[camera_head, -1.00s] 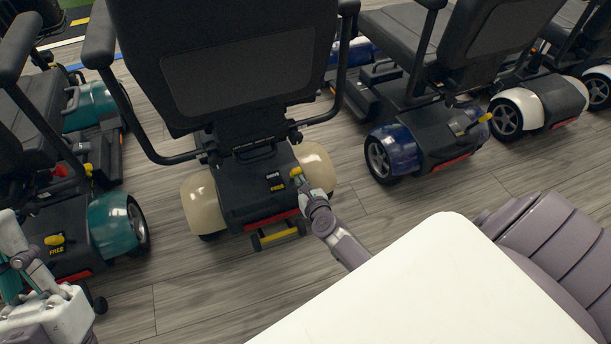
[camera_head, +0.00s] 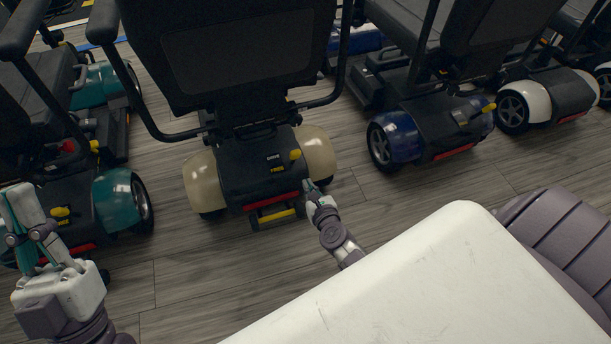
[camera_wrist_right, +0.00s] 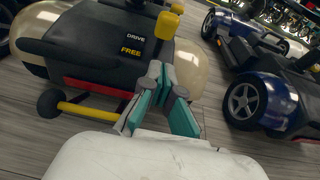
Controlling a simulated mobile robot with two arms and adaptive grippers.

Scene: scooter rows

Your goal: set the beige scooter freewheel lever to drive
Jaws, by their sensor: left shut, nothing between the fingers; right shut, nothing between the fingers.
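The beige scooter (camera_head: 316,152) stands with its rear towards me, and its beige fender also shows in the right wrist view (camera_wrist_right: 36,30). Its yellow-knobbed freewheel lever (camera_head: 295,154) stands at the right of the rear cover; in the right wrist view the knob (camera_wrist_right: 166,25) is at the top. The knob appears level with the DRIVE label (camera_wrist_right: 136,38), above the FREE label (camera_wrist_right: 131,51). My right gripper (camera_head: 308,184) is shut and empty, just behind the cover and apart from the lever. My left gripper (camera_head: 20,196) is shut and empty at the far left.
A teal scooter (camera_head: 122,196) stands left, close to my left gripper. A blue scooter (camera_head: 402,138) stands right, with a white-fendered scooter (camera_head: 527,99) beyond it. A yellow anti-tip bar (camera_head: 272,215) sticks out low behind the beige scooter. Wooden floor is clear behind it.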

